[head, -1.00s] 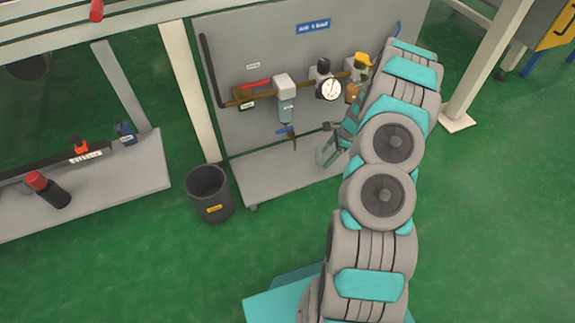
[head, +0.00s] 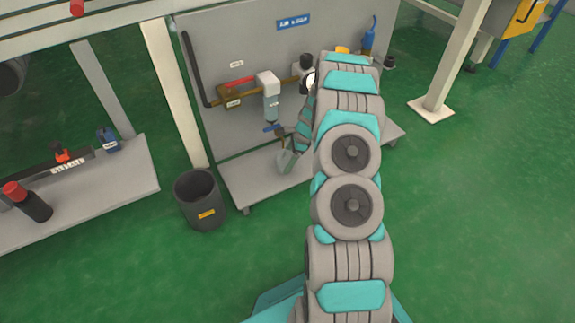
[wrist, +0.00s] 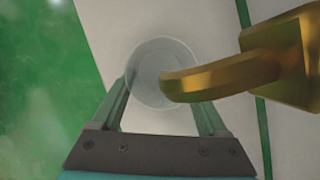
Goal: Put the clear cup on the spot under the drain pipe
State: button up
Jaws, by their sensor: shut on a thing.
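The clear cup (wrist: 150,65) is round and see-through in the wrist view, held between the fingertips of my gripper (wrist: 163,85). The brass drain pipe (wrist: 225,75) comes in from the right there, and its tip overlaps the cup's opening in the picture. In the head view the cup (head: 286,161) shows faintly beside my gripper (head: 291,153), in front of the panel and near the cart's lower shelf (head: 245,190). I cannot tell whether its base touches the shelf. A target spot is not distinguishable. In the head view, my gripper largely hides the pipe's outlet.
A dark bin (head: 199,203) stands left of the cart. A bench (head: 100,185) is further left. The shelf's left part is clear.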

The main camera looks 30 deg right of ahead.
jog(key=o, duration=1.4)
jog(key=p+v, duration=0.2)
jog(key=v, duration=1)
jog(key=s+a+r+n+g+h, duration=0.1)
jog(key=s+a+r+n, duration=0.55)
jog(key=a+r, duration=0.3)
jog(key=s+a+r+n+g, duration=0.1)
jog(key=s+a+r+n, duration=0.4)
jog(key=s+a+r, duration=0.4)
jog(key=s+a+r+n+h, duration=0.1)
jog(key=s+r+n, duration=0.1)
jog(key=s, duration=0.6)
jog(key=s+a+r+n+g+h, duration=0.1)
jog(key=s+a+r+n, duration=0.1)
jog(key=s+n, duration=0.3)
jog(key=s+a+r+n+h, duration=0.1)
jog(key=s+r+n, duration=0.1)
jog(key=s, duration=0.9)
jog(key=shift+s+a+r+n, duration=0.2)
jog(key=shift+a+n, duration=0.05)
jog(key=shift+n, duration=0.6)
